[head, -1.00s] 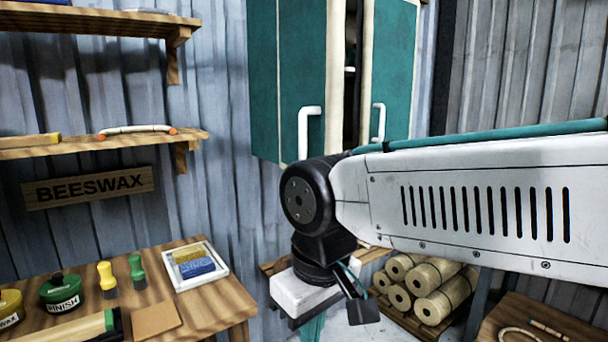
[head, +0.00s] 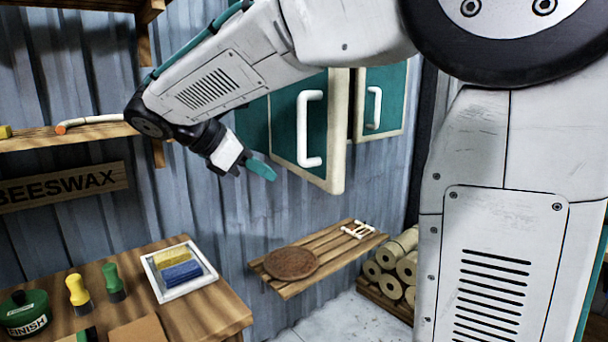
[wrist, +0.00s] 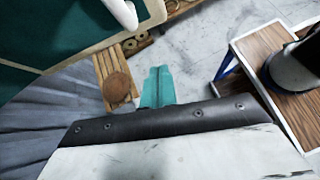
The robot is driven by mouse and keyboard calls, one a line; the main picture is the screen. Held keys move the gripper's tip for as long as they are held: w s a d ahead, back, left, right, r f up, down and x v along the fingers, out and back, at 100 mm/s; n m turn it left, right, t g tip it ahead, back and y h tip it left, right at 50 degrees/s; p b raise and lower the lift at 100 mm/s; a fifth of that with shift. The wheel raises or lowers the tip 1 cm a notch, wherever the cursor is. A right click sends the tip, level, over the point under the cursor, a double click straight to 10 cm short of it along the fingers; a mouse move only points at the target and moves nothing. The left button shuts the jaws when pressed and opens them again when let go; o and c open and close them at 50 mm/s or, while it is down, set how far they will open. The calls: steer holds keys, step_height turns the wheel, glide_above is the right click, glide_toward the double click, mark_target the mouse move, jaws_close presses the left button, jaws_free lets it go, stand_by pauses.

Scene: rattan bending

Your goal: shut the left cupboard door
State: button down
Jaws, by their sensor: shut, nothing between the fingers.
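The teal cupboard hangs on the corrugated wall. Its left door (head: 286,118), with a white handle (head: 309,128), stands ajar in the head view, its cream free edge jutting out from the cupboard. The right door (head: 384,98) hangs beside it, with a narrow dark gap between. My gripper (head: 262,169) is shut and empty, low near the left door's hinge side; I cannot tell if they touch. In the wrist view, the shut teal fingers (wrist: 157,88) are clear of a teal panel (wrist: 60,28) with a cream edge, at upper left.
A slatted wooden shelf (head: 335,262) below the cupboard holds a round brown disc (head: 291,263). Rolls (head: 392,262) lie at the lower right. A workbench (head: 215,312) with a tray (head: 158,288) is at lower left. A wall shelf (head: 90,139) is left of my gripper.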

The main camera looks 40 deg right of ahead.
steer(key=w+a+r+n+h, duration=0.1)
steer(key=w+n, duration=0.1)
steer(key=w, duration=0.1)
glide_toward(316, 179)
step_height(316, 179, down, 3)
steer(key=shift+h, duration=0.3)
steer(key=d, duration=0.4)
steer(key=shift+s+d+f, duration=0.15)
steer(key=shift+s+f, duration=0.2)
steer(key=shift+d, duration=0.45)
